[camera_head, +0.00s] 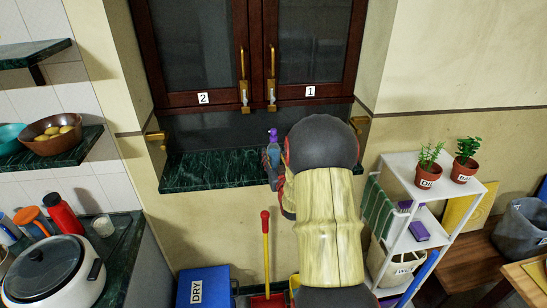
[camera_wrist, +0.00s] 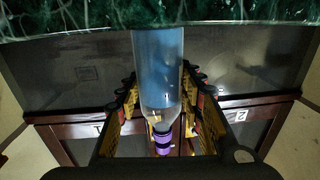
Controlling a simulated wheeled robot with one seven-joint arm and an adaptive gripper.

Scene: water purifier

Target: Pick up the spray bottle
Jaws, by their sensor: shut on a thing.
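The spray bottle (camera_head: 273,152) has a clear bluish body and a purple top. It stands upright at the dark green marble shelf (camera_head: 205,172) below the cabinet. In the wrist view, which is upside down, the bottle (camera_wrist: 158,65) is between the two fingers of my gripper (camera_wrist: 160,97), with its purple cap toward the bottom. My gripper (camera_head: 277,178) is shut on the bottle. My arm hides part of the gripper and the shelf's right side in the head view. I cannot tell whether the bottle's base touches the shelf.
Cabinet doors (camera_head: 203,45) with brass handles hang just above and behind the bottle. A white rack (camera_head: 408,160) with potted plants stands at right. A red-and-yellow handle (camera_head: 266,245) rises below the shelf. The shelf's left part is clear.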

